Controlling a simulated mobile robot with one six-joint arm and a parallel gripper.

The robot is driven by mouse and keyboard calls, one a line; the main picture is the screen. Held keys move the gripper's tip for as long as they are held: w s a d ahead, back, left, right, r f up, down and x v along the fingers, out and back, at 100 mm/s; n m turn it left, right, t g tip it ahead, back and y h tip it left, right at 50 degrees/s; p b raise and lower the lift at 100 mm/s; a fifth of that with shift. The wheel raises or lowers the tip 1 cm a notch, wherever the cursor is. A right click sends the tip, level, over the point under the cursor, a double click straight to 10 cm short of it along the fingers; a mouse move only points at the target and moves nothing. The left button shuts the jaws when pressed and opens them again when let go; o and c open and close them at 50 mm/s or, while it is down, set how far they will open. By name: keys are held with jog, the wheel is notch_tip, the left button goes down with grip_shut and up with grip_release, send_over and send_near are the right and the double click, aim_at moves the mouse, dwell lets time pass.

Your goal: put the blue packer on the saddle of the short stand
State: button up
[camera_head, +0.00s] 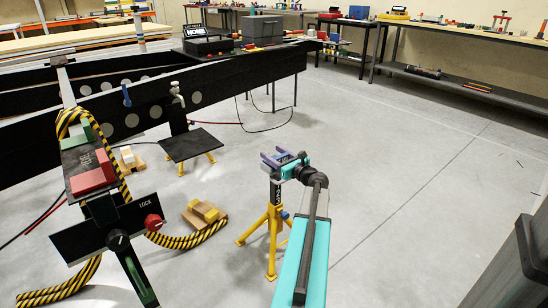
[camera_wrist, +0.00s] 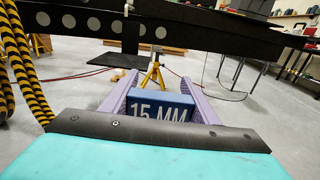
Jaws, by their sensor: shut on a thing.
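The blue packer (camera_wrist: 163,107), marked 15 MM, sits between the two purple fingers of my gripper (camera_wrist: 158,92) in the wrist view. My gripper is shut on it. In the head view my gripper (camera_head: 279,158) is raised above the floor, in line with the top of a yellow tripod stand (camera_head: 274,222). The gripper hides that stand's top, so I cannot tell the gap between them. In the wrist view a yellow stand (camera_wrist: 154,76) with a small grey saddle on top stands beyond the packer, apart from it.
The black chassis beam (camera_head: 140,107) crosses behind, with a black plate (camera_head: 193,145) near it. A control panel (camera_head: 110,235) and striped hose (camera_head: 185,240) stand at left. A wooden block (camera_head: 204,214) lies on the floor. Floor at right is clear, before benches (camera_head: 460,88).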

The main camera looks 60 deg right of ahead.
jog(key=shift+f, duration=0.1)
dwell(0.3)
jog(key=o, duration=1.1)
jog(key=shift+s+a+r+p, duration=0.2)
jog(key=shift+s+p, duration=0.1)
jog(key=shift+s, duration=0.15)
jog(key=p+v, duration=0.3)
jog(key=v, duration=0.8)
